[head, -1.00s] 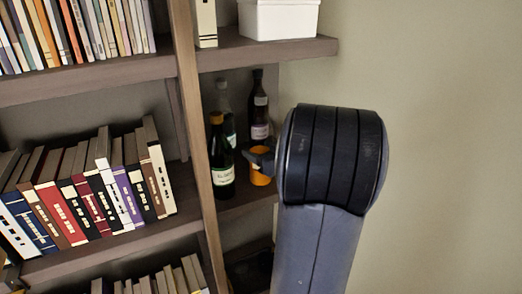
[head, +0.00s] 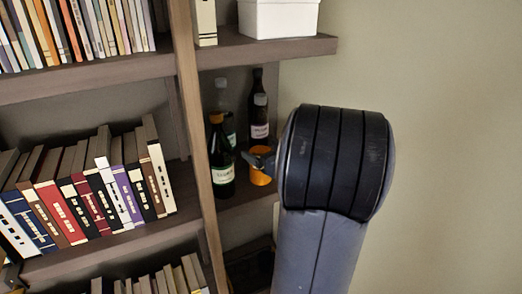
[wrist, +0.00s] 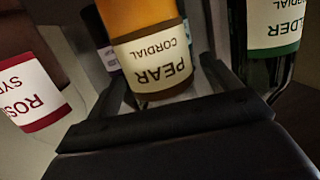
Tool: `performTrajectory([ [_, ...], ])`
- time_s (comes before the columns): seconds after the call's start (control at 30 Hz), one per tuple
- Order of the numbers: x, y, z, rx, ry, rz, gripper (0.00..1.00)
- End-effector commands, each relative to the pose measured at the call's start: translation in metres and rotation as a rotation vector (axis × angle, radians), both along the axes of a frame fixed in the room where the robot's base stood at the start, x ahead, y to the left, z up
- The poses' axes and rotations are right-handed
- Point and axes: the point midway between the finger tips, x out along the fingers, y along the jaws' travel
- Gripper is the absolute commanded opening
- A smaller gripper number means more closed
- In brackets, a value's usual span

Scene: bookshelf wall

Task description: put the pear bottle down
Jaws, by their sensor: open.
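The pear bottle (wrist: 155,60), amber with a white PEAR CORDIAL label, shows upside down in the wrist view between the fingers of my gripper (wrist: 166,84). The jaws are open around it, with a gap at the left finger; contact on the right is unclear. In the head view an orange body (head: 260,177), which looks like the same bottle, stands on the shelf, its upper part partly covered by my gripper (head: 261,160). My arm hides much of the gripper.
A green bottle with an orange cap (head: 220,165) stands close on the left, with a dark bottle (head: 259,118) behind. The wrist view shows a rose syrup bottle (wrist: 32,95) left and an elder bottle (wrist: 275,35) right. The shelf's wooden upright (head: 193,130) is left.

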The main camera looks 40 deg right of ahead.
Motion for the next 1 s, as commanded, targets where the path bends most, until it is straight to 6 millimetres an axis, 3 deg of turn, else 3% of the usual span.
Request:
performTrajectory([
  [0.3,-0.065,0.001,0.008,-0.002,0.0,-0.006,0.84],
  [0.5,-0.092,0.002,0.013,-0.001,0.001,-0.004,0.84],
  [0.7,-0.104,0.003,0.015,0.001,0.001,-0.001,0.84],
  [1.0,-0.105,0.003,0.015,0.001,0.001,0.0,0.84],
])
